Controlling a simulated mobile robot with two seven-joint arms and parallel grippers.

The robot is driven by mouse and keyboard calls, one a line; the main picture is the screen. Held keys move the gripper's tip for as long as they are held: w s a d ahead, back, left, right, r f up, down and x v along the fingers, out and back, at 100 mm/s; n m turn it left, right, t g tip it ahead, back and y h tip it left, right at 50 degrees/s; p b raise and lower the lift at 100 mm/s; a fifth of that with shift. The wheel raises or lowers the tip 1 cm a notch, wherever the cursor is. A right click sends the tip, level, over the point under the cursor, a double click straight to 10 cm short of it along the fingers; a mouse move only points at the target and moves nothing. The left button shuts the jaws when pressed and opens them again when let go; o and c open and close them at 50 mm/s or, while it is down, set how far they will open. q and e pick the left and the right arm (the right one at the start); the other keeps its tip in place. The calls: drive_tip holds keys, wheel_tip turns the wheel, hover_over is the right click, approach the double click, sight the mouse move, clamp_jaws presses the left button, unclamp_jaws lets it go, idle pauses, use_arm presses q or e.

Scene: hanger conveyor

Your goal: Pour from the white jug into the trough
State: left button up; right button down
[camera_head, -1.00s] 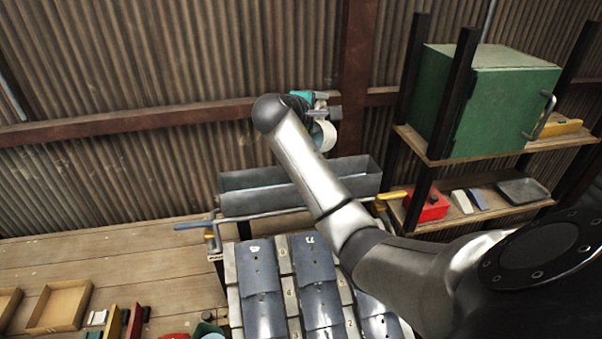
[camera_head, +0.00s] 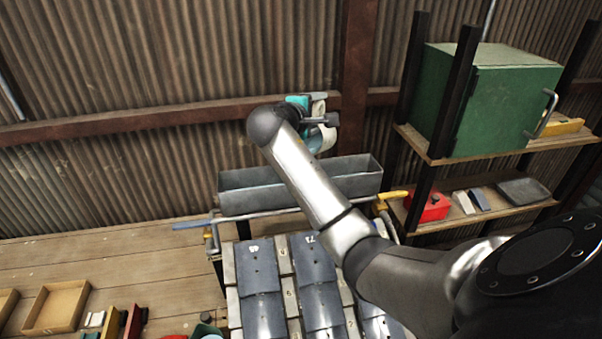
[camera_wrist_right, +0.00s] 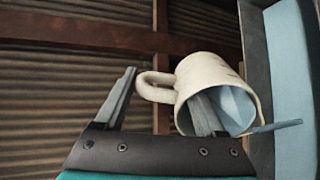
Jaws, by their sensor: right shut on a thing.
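The white jug (camera_wrist_right: 207,72) is tilted, with its mouth towards the camera in the right wrist view and light blue contents inside. Its handle points left. My right gripper (camera_wrist_right: 160,112) is shut on the jug; one finger shows left of the handle, the other at the jug's mouth. In the head view the jug (camera_head: 331,138) is partly hidden by my right gripper (camera_head: 318,121), above the back of the trough. The long grey metal trough (camera_head: 262,202) has a bluish inside and also shows at the right of the wrist view (camera_wrist_right: 258,85). My left gripper is out of view.
A blue-handled rail (camera_head: 190,226) and a yellow handle (camera_head: 392,195) flank the trough. Grey numbered panels (camera_head: 258,268) lie in front. A shelf at right holds a green cabinet (camera_head: 500,105) and a red box (camera_head: 430,207). A corrugated wall stands close behind.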

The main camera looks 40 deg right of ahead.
idle(0.7)
drive_tip(key=shift+s+a+h+b, duration=0.15)
drive_tip(key=shift+a+h+b, duration=0.3)
drive_tip(key=shift+b, duration=0.35)
idle(0.4)
drive_tip(key=shift+s+a+f+t+h+b, duration=0.15)
drive_tip(key=shift+a+f+t+h+b, duration=0.2)
drive_tip(key=shift+h+b, duration=0.35)
drive_tip(key=shift+a+b, duration=0.1)
drive_tip(key=shift+b, duration=0.4)
idle(0.3)
drive_tip(key=shift+s+a+f+t+h+b, duration=0.15)
drive_tip(key=shift+a+t+h+b, duration=0.15)
drive_tip(key=shift+b, duration=0.45)
drive_tip(key=shift+a, duration=0.1)
idle(0.5)
